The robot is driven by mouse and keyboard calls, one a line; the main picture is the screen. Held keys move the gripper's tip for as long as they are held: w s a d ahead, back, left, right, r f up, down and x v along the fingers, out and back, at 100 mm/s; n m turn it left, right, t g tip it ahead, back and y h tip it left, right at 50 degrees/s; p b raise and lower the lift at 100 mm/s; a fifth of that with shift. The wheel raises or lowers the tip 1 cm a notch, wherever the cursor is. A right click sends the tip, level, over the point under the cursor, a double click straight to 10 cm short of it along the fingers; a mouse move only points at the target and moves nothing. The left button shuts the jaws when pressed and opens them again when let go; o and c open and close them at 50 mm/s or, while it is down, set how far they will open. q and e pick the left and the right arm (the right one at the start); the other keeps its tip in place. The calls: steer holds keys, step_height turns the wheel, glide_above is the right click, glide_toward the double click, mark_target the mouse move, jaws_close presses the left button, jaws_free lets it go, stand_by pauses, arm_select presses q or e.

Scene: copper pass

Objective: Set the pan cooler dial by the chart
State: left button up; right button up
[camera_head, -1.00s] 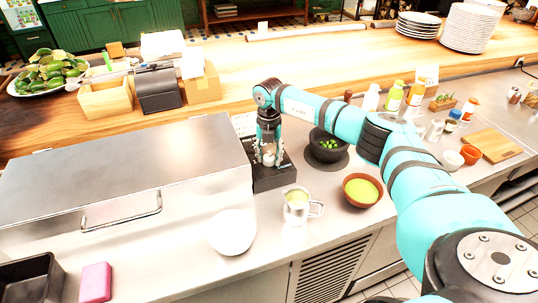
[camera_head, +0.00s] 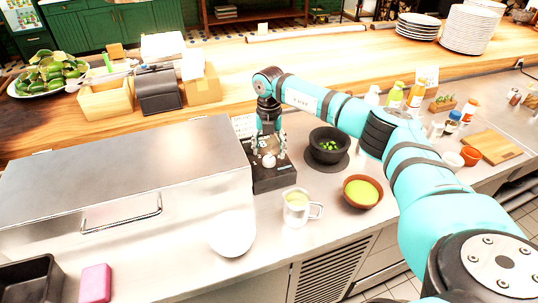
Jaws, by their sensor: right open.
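The pan cooler (camera_head: 120,180) is a large steel box with a handle on the counter at the left. At its right end sits a black control block (camera_head: 272,180) with a pale round dial (camera_head: 269,160) on it. My right gripper (camera_head: 269,155) points down over the block with its fingers open, one on each side of the dial; I cannot tell if they touch it. A white card with fine marks, perhaps the chart (camera_head: 243,126), stands behind the block, partly hidden by my arm. My left gripper is not in view.
A white bowl (camera_head: 232,234) is in front. Bottles (camera_head: 394,95) and a cutting board (camera_head: 492,146) are farther right.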

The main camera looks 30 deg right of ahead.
mark_target(269, 158)
step_height(269, 158, up, 9)
steer(key=shift+f, duration=0.15)
steer(key=shift+f, duration=0.1)
stand_by(0.5)
